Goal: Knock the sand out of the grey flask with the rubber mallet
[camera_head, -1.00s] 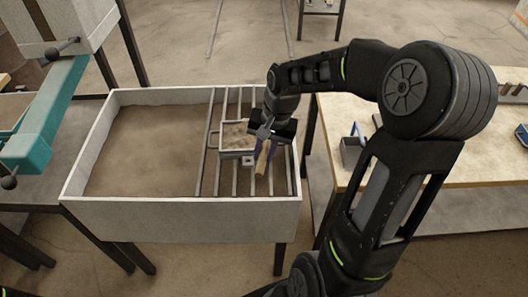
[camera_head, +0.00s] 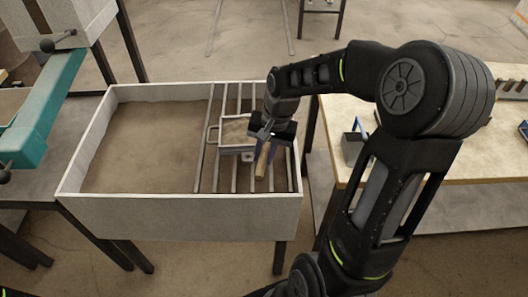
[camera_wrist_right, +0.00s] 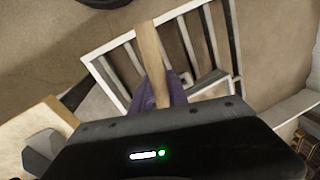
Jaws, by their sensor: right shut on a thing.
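The grey flask (camera_head: 236,148) is a small open box with sand in it, sitting on the bars of the grate. In the right wrist view part of the flask (camera_wrist_right: 213,90) shows beside my fingers. My right gripper (camera_head: 265,143) is just at the flask's right side, shut on the mallet's pale wooden handle (camera_head: 262,162). In the right wrist view the handle (camera_wrist_right: 150,60) passes between my purple fingers (camera_wrist_right: 158,95). The mallet's rubber head cannot be made out; my gripper hides that area. I cannot tell whether the mallet touches the flask. My left gripper is not in view.
The grate (camera_head: 204,165) spans the right part of a pale bin (camera_head: 180,215) with sand on the left. A wooden-topped table (camera_head: 430,165) holding a grey container (camera_head: 351,150) stands right. A teal beam (camera_head: 45,110) stands over a table at left.

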